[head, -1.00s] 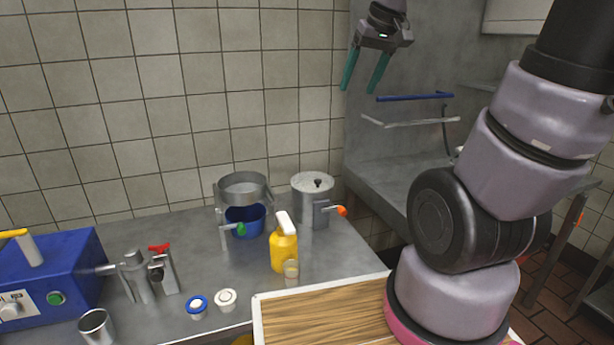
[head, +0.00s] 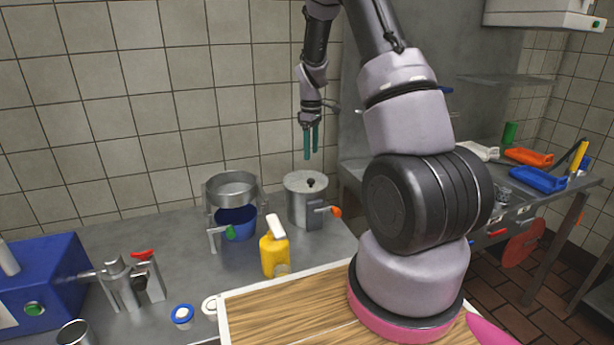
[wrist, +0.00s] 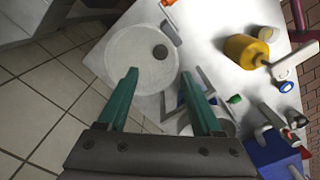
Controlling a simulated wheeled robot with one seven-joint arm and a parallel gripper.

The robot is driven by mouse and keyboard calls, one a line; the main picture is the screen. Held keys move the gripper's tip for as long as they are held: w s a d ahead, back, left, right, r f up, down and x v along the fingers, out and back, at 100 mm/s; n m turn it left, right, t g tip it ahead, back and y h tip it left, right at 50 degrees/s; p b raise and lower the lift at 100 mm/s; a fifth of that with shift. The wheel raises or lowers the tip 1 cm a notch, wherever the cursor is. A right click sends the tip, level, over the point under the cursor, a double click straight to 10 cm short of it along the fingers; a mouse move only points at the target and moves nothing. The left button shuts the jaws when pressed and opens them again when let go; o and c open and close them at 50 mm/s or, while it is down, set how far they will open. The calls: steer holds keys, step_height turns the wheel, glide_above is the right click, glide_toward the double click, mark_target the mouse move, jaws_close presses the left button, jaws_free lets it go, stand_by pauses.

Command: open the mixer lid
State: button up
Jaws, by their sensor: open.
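The mixer appears to be the steel cylindrical pot (head: 297,208) at the back of the counter, with an orange-tipped tap on its front. Its round grey lid (head: 297,182) is on, with a small black knob (head: 311,182) on top. My gripper (head: 311,156) points down above the lid, fingers apart and empty, with a gap above the knob. In the wrist view the lid (wrist: 135,65) lies beyond the green fingertips (wrist: 160,73), and the knob (wrist: 160,52) shows between and past them.
An open steel vessel (head: 231,184) over a blue bowl (head: 236,222) stands left of the pot. A yellow bottle (head: 274,256) stands in front. A wooden board (head: 290,312) and a blue machine (head: 45,275) are nearer. The tiled wall (head: 150,100) is close behind.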

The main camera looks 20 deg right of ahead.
mark_target(311, 180)
step_height(311, 180, down, 10)
steer(key=shift+f, duration=0.1)
stand_by(0.4)
jaws_close()
stand_by(1.2)
